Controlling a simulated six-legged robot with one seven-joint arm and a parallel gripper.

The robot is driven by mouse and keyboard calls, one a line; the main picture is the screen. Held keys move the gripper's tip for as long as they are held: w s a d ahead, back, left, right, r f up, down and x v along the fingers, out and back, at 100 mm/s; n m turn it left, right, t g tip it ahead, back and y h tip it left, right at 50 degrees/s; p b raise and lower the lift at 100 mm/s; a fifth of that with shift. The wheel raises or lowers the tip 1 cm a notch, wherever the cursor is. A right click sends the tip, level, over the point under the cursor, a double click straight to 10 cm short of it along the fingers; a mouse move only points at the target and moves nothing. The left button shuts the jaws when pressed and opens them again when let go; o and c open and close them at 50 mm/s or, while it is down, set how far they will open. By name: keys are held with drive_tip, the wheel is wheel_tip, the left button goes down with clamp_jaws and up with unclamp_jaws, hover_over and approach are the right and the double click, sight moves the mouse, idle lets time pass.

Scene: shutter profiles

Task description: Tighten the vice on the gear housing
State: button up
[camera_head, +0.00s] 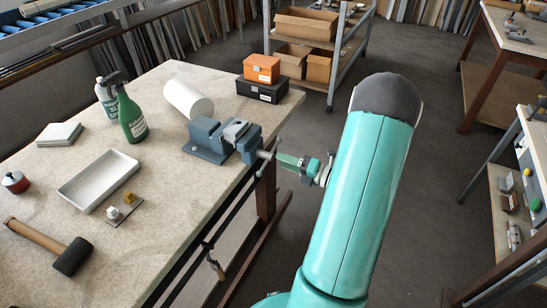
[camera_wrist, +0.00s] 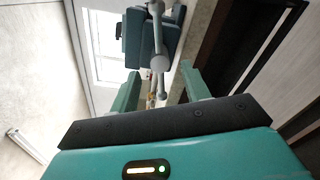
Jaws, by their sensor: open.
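The blue-grey vice (camera_head: 205,142) is fixed at the table's right edge, its screw and handle (camera_head: 265,152) sticking out over the edge. A grey block, perhaps the gear housing (camera_head: 236,130), sits at its jaws; I cannot tell how firmly it is held. My gripper (camera_head: 281,159) is just right of the handle. In the wrist view my gripper (camera_wrist: 160,86) is open, with a finger on each side. The handle bar (camera_wrist: 158,38) and its round end (camera_wrist: 160,63) lie ahead, between the fingers' lines. I cannot tell whether they touch. The vice body (camera_wrist: 138,38) is beyond.
On the table (camera_head: 60,190) are a white tray (camera_head: 92,180), a mallet (camera_head: 48,246), a green spray bottle (camera_head: 131,118), a white roll (camera_head: 188,99) and stacked orange and black boxes (camera_head: 262,68). A shelf with cartons (camera_head: 305,24) stands behind. Open floor lies right of the table.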

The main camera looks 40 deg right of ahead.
drive_tip(key=v, duration=0.7)
drive_tip(key=shift+s, duration=0.25)
drive_tip(key=shift+c, duration=0.2)
idle(0.4)
